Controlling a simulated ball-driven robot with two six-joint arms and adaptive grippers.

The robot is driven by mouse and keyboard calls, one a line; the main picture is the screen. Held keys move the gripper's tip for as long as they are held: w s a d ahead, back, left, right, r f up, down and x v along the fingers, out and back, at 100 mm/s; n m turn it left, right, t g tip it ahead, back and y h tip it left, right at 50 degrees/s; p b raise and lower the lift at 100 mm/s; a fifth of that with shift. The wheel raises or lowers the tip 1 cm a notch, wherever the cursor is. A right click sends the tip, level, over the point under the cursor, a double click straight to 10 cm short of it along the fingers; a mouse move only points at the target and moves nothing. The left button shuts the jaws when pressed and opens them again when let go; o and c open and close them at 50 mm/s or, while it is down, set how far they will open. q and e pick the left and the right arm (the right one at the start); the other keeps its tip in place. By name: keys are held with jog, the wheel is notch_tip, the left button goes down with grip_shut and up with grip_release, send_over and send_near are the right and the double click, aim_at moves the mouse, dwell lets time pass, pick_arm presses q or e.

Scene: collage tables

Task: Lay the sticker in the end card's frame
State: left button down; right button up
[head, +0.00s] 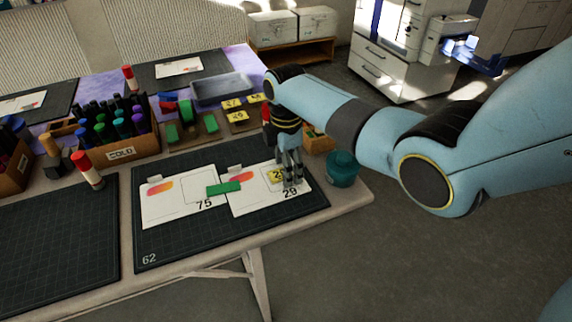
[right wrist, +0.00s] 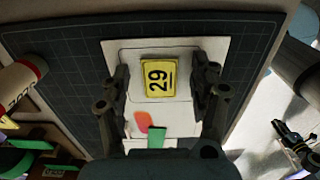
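The yellow sticker marked 29 (right wrist: 158,78) lies on the right-hand white card, the end card (head: 240,205), over its frame area; how exactly it fits the frame's outline is hard to tell. In the head view the sticker (head: 275,176) is partly hidden by my right gripper (head: 290,182). My right gripper is over the card's right part, fingers pointing down. In the right wrist view its fingers (right wrist: 160,85) stand apart on both sides of the sticker, with gaps to it. It is open and empty. My left gripper is not in view.
A green block (head: 224,188) lies across the gap between the left card (head: 165,208) and the end card. A teal pot (head: 342,170) stands right of the mat. Behind are a pen box (head: 120,153), yellow number tiles (head: 236,116) and a grey tray (head: 222,90).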

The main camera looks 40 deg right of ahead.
notch_tip(320, 180, up, 12)
dwell(0.6)
dwell(0.4)
